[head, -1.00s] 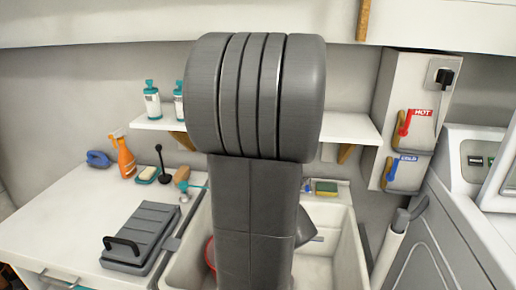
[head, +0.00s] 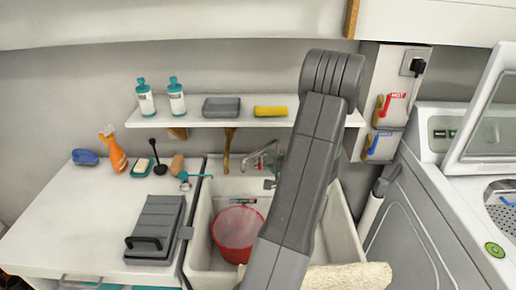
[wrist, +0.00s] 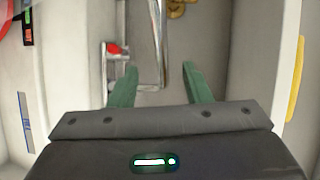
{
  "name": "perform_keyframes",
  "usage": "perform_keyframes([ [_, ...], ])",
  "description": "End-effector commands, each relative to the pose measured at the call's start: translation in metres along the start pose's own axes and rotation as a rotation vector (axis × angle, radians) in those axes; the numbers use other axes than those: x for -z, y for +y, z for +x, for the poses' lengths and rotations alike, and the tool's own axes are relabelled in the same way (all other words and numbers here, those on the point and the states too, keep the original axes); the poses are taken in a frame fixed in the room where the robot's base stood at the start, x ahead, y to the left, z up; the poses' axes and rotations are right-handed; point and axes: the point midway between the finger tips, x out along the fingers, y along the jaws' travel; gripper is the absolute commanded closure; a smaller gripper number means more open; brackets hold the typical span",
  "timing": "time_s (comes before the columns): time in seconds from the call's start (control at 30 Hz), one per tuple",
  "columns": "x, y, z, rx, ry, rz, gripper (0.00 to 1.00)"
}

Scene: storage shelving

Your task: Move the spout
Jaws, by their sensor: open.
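The metal spout (head: 262,154) stands at the back of the sink, below the wall shelf, partly hidden by my arm. In the wrist view the shiny spout pipe (wrist: 157,35) runs down from the top edge to between the green fingertips. My gripper (wrist: 159,84) is open, with one finger on each side of the pipe's lower end. I see a gap on both sides and cannot tell the depth between fingers and pipe. A red-marked tap part (wrist: 116,48) is left of the pipe. In the head view my arm mostly hides the gripper.
The sink (head: 202,245) holds a red bucket (head: 237,228). The shelf (head: 215,118) above carries bottles, a grey box and a yellow roll (head: 270,112). A counter with several items lies left; a washing machine (head: 405,215) stands right. A beige towel (head: 347,277) is in front.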

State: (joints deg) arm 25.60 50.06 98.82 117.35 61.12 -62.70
Motion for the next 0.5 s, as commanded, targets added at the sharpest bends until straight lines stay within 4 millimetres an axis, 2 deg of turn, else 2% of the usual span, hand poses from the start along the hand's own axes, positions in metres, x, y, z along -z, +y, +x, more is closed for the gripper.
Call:
perform_keyframes([
  [0.3,-0.002,-0.003,0.069,-0.002,-0.005,0.000,0.56],
  [0.5,-0.001,-0.002,0.100,-0.002,-0.003,0.000,0.56],
])
